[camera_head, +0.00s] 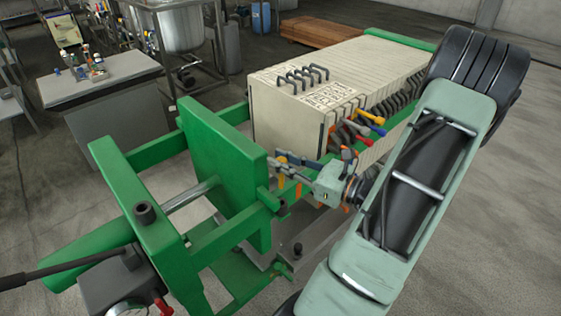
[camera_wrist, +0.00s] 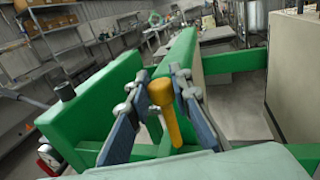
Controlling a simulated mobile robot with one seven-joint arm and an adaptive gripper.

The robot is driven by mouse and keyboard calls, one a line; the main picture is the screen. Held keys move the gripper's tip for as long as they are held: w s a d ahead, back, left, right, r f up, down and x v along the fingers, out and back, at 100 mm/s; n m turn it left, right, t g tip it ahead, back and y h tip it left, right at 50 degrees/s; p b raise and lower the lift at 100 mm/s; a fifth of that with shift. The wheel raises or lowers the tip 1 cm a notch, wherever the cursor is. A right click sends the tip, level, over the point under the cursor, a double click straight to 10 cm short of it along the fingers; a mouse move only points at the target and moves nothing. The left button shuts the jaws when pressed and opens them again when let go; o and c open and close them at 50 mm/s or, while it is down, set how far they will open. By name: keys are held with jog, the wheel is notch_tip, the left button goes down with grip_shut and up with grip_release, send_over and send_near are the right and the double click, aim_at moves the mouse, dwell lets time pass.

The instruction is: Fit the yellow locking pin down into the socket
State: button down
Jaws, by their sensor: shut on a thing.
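The yellow locking pin (camera_wrist: 168,108) shows in the wrist view between the two blue-grey fingers of my gripper (camera_wrist: 158,95). Its wide round head is up and its shaft slants down toward the camera. My gripper (camera_head: 283,168) is shut on the pin in the head view, beside the front edge of the green press plate. The pin (camera_head: 282,181) is small there and partly hidden by the fingers. A small green bracket (camera_head: 268,199) juts from the plate just below the gripper; whether it holds the socket I cannot tell. No socket opening is clearly visible.
The stack of cream filter plates (camera_head: 290,125) stands behind, with coloured valve handles (camera_head: 362,128) close to my gripper's right. A green end frame (camera_head: 140,200) and steel rod (camera_head: 190,196) are at left. A grey table (camera_head: 100,80) stands at the back left.

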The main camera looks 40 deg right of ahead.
aim_at(282, 187)
jog(key=shift+f, duration=0.3)
jog(key=shift+f+b, duration=3.9)
jog(key=shift+f, duration=0.75)
jog(key=c, duration=1.7)
grip_release()
jog(key=shift+o, duration=0.2)
jog(key=v, duration=1.2)
